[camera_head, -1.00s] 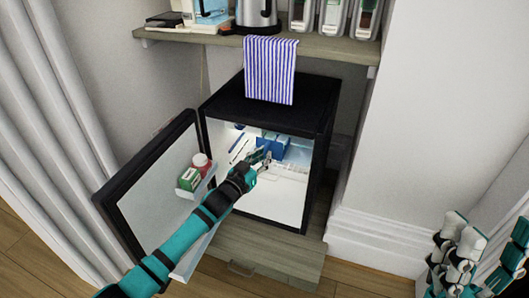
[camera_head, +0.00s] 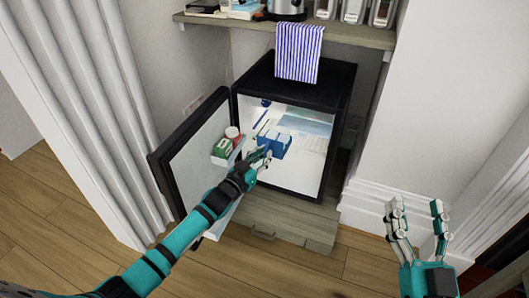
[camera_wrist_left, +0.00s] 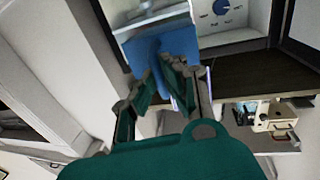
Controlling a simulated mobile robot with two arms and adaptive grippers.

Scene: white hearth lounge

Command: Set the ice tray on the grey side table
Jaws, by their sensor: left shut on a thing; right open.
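The blue ice tray (camera_head: 273,145) is at the open front of the small black fridge (camera_head: 342,115), in front of the lit interior. My left gripper (camera_head: 263,158) reaches in from the left past the open door and is shut on the tray's near side. In the left wrist view the tray (camera_wrist_left: 148,52) shows between and above the fingertips (camera_wrist_left: 168,72). My right gripper (camera_head: 419,222) is open and empty at the lower right, fingers pointing up, well away from the fridge. I cannot make out a grey side table.
The fridge door (camera_head: 185,160) stands open at the left, its rack holding a green-and-white box (camera_head: 222,149) and a red-capped container (camera_head: 233,133). A shelf (camera_head: 350,32) with a striped cloth (camera_head: 299,52) hangs above. Bare wooden floor (camera_head: 60,200) lies at the left.

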